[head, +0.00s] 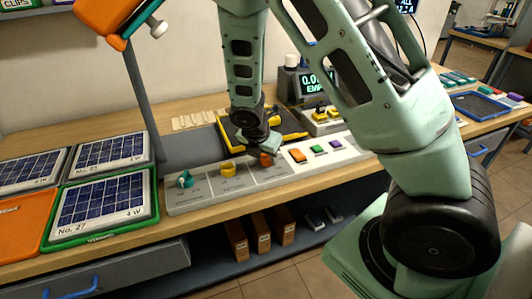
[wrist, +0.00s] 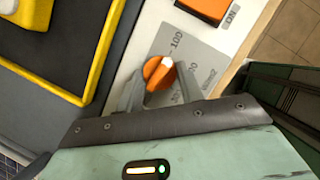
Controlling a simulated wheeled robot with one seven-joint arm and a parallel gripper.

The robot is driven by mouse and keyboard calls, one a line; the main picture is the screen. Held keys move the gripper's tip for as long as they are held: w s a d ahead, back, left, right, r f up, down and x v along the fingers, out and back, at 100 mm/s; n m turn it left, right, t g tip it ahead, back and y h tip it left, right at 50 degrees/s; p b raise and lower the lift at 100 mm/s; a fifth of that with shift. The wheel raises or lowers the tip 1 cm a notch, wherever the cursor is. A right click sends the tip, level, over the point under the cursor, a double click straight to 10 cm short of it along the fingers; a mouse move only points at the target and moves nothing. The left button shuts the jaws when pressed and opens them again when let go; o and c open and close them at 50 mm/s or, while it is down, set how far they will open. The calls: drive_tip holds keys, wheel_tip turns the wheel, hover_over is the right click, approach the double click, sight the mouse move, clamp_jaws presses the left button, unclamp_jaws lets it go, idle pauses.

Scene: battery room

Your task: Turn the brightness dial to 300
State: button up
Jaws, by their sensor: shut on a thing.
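An orange dial (head: 266,160) sits at the right end of the row of knobs on the light grey control panel (head: 205,200). In the wrist view the orange dial (wrist: 158,72) has a pale pointer mark on its upper right side. A printed 100 stands just above it; other scale marks are partly hidden by my gripper. The lettering beside it is too small to read surely. My gripper (head: 264,152) reaches down over the dial and is shut on it; its grey fingers (wrist: 156,88) stand on either side of the dial.
A teal knob (head: 185,180) and a yellow knob (head: 228,169) stand left of the dial. Orange, green and purple buttons (head: 317,149) are to its right. A yellow-and-black tray (head: 240,140) lies behind. Solar panels (head: 105,203) lie at left. A small display (head: 312,84) stands behind.

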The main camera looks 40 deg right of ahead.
drive_tip(key=m+p, duration=0.1)
drive_tip(key=m, duration=0.1)
drive_tip(key=m+g+p, duration=0.1)
drive_tip(key=m, duration=0.1)
drive_tip(key=m+g+p, duration=0.1)
drive_tip(key=m+p, duration=0.1)
drive_tip(key=shift+w+r, duration=0.15)
drive_tip(key=shift+w, duration=0.1)
drive_tip(key=m+g, duration=0.1)
drive_tip(key=m, duration=0.2)
drive_tip(key=m+g+p, duration=0.1)
drive_tip(key=m, duration=0.2)
drive_tip(key=shift+w+g+y, duration=0.2)
drive_tip(key=shift+g+y, duration=0.1)
drive_tip(key=shift+y, duration=0.1)
drive_tip(key=m, duration=0.1)
drive_tip(key=m+y, duration=0.1)
drive_tip(key=m, duration=0.1)
drive_tip(key=m+g, duration=0.1)
drive_tip(key=m, duration=0.1)
drive_tip(key=shift+w+d, duration=0.15)
drive_tip(key=shift+d, duration=0.1)
drive_tip(key=m+y, duration=0.1)
drive_tip(key=m, duration=0.1)
drive_tip(key=m+y, duration=0.1)
drive_tip(key=m, duration=0.2)
drive_tip(key=shift+d+g, duration=0.15)
drive_tip(key=shift+g, duration=0.15)
drive_tip(key=shift+m, duration=0.3)
drive_tip(key=o, duration=1)
